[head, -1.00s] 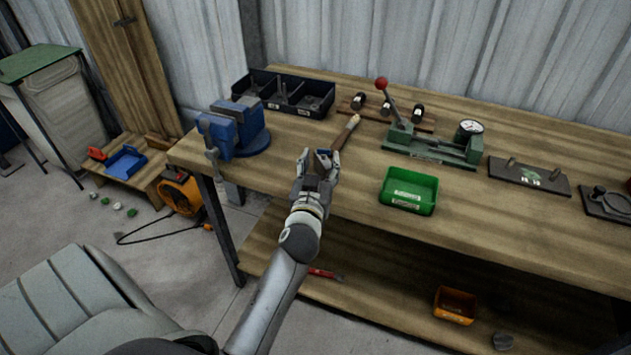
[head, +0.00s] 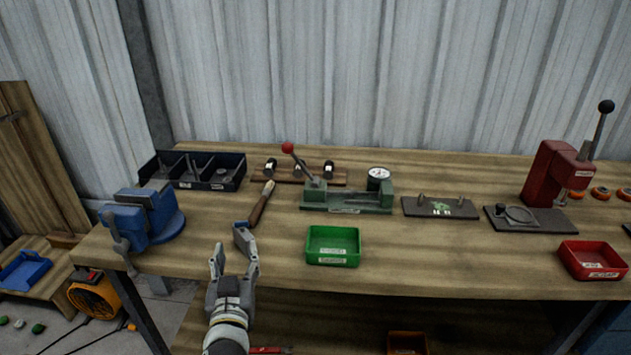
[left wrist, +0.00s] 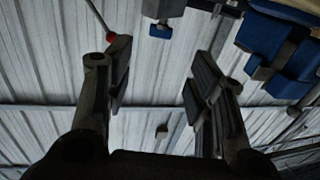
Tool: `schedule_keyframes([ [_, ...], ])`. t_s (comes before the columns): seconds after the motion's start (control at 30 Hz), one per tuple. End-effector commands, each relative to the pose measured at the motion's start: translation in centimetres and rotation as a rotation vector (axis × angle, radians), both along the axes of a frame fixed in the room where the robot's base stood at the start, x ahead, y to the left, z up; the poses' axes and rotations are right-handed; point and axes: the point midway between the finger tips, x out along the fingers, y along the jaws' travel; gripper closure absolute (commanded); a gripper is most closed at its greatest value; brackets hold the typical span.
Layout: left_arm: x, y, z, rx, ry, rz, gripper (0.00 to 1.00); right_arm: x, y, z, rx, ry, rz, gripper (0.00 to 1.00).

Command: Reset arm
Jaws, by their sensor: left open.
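My left gripper (head: 234,262) is in the lower left of the head view, at the front edge of the workbench (head: 420,265). Its fingers are apart with nothing between them. The left wrist view also shows the parted fingers (left wrist: 155,85) with a bare gap. A tool with a wooden handle (head: 262,203) lies on the bench just beyond the fingertips. A grey block (head: 244,238) shows at the near end of that tool; I cannot tell whether it touches a finger. My right gripper is in neither view.
A blue vise (head: 145,218) stands left. A black divided tray (head: 205,182), a green fixture with a red-knobbed lever (head: 345,200) and a red press (head: 558,175) stand farther back. A green bin (head: 333,260) and a red bin (head: 592,275) sit near the front edge.

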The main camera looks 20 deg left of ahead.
Motion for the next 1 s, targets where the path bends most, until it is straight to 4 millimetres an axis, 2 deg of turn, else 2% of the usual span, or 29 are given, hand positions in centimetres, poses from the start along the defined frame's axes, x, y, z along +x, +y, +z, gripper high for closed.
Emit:
schedule_keyframes([
  [0.17,-0.5,0.1,-0.8,-0.01,0.037,0.006,0.5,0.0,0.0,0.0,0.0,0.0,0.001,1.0],
  [0.27,-1.7,0.1,-2.6,-0.037,0.131,0.013,0.5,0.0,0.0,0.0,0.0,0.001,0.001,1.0],
  [0.37,-3.7,-0.6,-5.5,-0.076,0.287,0.002,0.5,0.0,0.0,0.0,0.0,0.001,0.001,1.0],
  [0.5,-7.6,-2.9,-10.1,-0.123,0.552,-0.069,0.5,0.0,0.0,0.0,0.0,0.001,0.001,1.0],
  [0.7,-14.3,-7.2,-14.7,-0.151,0.901,-0.237,0.5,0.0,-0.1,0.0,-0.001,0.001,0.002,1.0],
  [0.83,-18.5,-9.6,-16.3,-0.152,1.08,-0.354,0.5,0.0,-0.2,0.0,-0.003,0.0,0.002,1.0],
  [1.0,-24.1,-12.2,-17.3,-0.139,1.29,-0.52,0.5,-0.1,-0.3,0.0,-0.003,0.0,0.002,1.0],
])
